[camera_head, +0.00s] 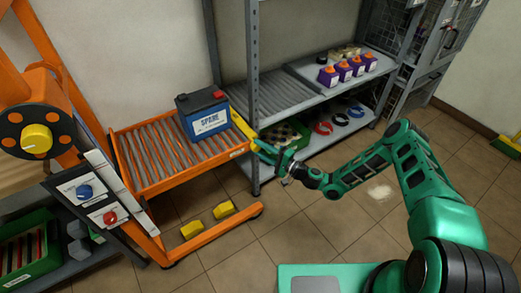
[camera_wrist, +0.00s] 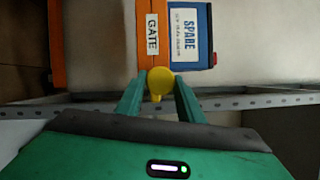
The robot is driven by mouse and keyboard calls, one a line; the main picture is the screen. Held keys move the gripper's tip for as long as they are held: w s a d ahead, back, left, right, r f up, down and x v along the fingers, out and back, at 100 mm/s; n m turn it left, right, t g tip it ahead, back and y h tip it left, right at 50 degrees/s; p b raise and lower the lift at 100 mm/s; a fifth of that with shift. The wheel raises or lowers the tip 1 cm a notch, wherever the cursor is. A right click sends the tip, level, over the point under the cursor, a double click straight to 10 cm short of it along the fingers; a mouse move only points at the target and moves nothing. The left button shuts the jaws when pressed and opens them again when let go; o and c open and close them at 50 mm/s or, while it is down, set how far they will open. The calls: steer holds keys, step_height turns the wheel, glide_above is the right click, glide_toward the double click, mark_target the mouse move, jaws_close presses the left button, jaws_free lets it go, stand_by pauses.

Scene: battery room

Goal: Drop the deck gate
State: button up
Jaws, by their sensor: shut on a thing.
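The orange roller deck (camera_head: 150,181) carries a blue battery (camera_head: 208,127) marked SPARE, with a dark top and a red terminal. A yellow gate bar (camera_head: 241,127) runs along the deck's right end, beside the battery. The wrist view shows a GATE label (camera_wrist: 152,36) on an orange part, with the battery (camera_wrist: 190,32) next to it. Below the label is a round yellow knob (camera_wrist: 160,80). My gripper (camera_head: 262,150) is at the deck's right front corner, its fingers closed around the knob (camera_wrist: 160,96). Whether the gate is fully raised or lowered, I cannot tell.
A grey shelf rack (camera_head: 253,70) stands right behind the deck's end, close to my gripper. It holds purple-and-orange items (camera_head: 347,68) and coloured rings (camera_head: 338,117). An orange post with a dark round dial (camera_head: 36,131) is at left. Tiled floor (camera_head: 310,220) is open in front.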

steer(key=o, duration=1.1)
steer(key=shift+d+f, duration=0.1)
steer(key=shift+f, duration=0.2)
steer(key=shift+c, duration=0.2)
steer(key=shift+r, duration=0.1)
steer(key=v, duration=1)
steer(key=shift+d, duration=0.3)
steer(key=shift+s+r, duration=0.1)
